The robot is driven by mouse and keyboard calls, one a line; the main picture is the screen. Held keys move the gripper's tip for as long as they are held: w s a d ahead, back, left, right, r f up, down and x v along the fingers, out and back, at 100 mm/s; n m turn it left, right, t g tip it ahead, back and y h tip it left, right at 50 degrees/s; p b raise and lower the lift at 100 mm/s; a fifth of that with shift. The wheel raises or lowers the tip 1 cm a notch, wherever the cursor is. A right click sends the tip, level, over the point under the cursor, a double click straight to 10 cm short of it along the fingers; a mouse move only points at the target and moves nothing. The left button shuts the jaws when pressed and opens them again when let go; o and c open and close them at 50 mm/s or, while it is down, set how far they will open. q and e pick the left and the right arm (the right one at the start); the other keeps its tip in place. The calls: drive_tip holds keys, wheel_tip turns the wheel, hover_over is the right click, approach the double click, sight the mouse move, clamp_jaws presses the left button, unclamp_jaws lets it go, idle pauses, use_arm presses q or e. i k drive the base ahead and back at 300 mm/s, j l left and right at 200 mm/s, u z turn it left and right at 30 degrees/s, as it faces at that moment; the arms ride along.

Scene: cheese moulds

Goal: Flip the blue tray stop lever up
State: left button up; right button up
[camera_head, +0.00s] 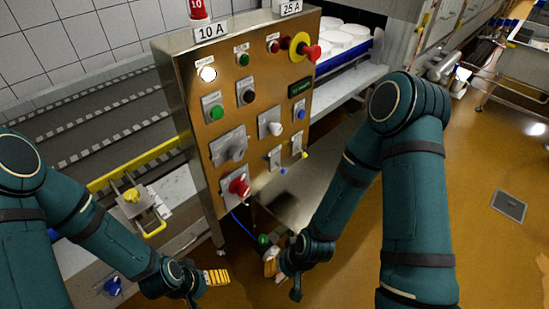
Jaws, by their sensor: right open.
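The control panel (270,100) stands in the middle of the camera_head view. Low on its face are two small lever switches on pale plates. The left one, the blue-tipped lever (278,168), seems to point down. The right one, a yellow-tipped lever (304,155), also hangs down. My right gripper (268,263) is open, below the panel's lower edge and apart from the levers; its fingers are partly hidden by its wrist. My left gripper (217,277) is low at the left of it, with orange fingers, touching no lever; its opening is too small to read.
Red mushroom knob (239,187), grey rotary switches and round buttons crowd the panel. A yellow-handled fixture (132,197) is at the left. White moulds sit in a blue tray (345,58) behind the panel. The brown floor (480,150) at the right is mostly clear.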

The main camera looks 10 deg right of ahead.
sight(283, 170)
drive_tip(key=l+u, duration=0.3)
drive_tip(key=u, duration=0.15)
drive_tip(key=l+u, duration=0.3)
drive_tip(key=u, duration=0.15)
